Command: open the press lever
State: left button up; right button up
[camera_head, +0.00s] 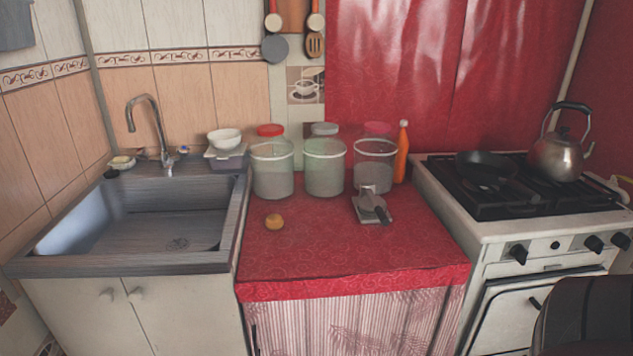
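The press (372,208) stands on the red oilcloth counter, right of its middle and in front of the rightmost jar. It has a light grey flat base and a darker lever (377,204) on top. The lever lies low over the base and slants towards the front right; its exact angle is hard to tell at this size. Neither of my grippers shows in the head view, and nothing touches the press.
A small orange-brown round item (274,221) lies left of the press on the counter (330,255). Three big jars (324,170) and an orange bottle (402,152) stand behind. A sink (140,220) is left, a stove (530,215) with pan and kettle right. The counter's front is clear.

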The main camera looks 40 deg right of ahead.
aim_at(371, 203)
jog(key=z, duration=1.2)
